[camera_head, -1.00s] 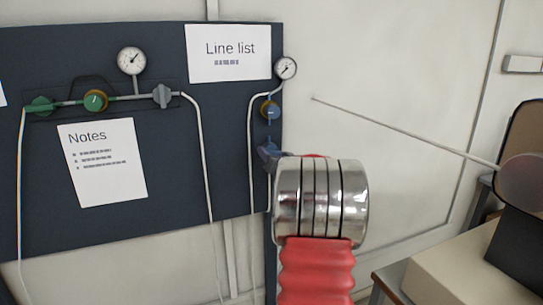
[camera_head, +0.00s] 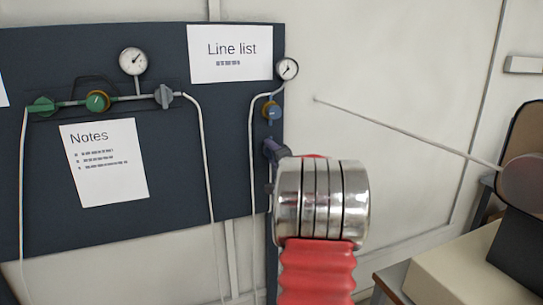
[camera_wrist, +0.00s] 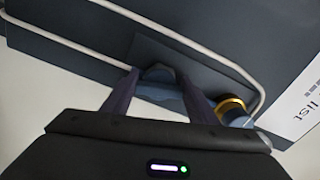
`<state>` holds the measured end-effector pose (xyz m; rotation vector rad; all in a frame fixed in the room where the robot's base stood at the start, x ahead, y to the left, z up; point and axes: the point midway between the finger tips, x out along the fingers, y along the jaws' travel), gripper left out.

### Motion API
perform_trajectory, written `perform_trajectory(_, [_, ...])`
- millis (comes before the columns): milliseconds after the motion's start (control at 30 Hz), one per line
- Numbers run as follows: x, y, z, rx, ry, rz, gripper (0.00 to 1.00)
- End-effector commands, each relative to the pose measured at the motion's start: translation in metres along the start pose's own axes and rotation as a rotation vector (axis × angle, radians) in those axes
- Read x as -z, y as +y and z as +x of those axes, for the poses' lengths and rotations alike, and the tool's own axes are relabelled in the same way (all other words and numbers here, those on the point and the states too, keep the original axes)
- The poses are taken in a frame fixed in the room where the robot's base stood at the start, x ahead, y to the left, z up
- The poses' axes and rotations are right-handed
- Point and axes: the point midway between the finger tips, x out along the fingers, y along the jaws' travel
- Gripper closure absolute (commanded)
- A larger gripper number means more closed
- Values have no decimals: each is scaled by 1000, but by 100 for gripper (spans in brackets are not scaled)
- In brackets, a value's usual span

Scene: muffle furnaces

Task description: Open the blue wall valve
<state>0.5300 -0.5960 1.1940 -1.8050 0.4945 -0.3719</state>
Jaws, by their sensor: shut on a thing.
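The blue wall valve (camera_wrist: 158,74) is low on the dark panel's right-hand line. In the wrist view its blue handle sits between the two dark fingers of my gripper (camera_wrist: 158,90), which is shut on it. In the head view my gripper (camera_head: 271,150) reaches the panel's right edge below the blue regulator knob (camera_head: 271,110). The valve is mostly hidden there by the fingers and my arm. The regulator's brass ring (camera_wrist: 231,106) is close to the right finger in the wrist view.
A round gauge (camera_head: 287,69) tops this line, and a thin white tube (camera_head: 251,170) runs down beside it. On the left are a green valve (camera_head: 42,105), a green regulator (camera_head: 97,101) and a grey valve (camera_head: 164,96). A beige box (camera_head: 450,265) stands at lower right.

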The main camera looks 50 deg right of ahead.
Motion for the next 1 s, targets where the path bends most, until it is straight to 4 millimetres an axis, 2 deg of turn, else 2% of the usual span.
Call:
perform_trajectory(400, [0,-2,1,3,-1,257,69])
perform_trajectory(967, [1,-1,0,1,1,301,69])
perform_trajectory(1000, [1,-1,0,1,1,301,45])
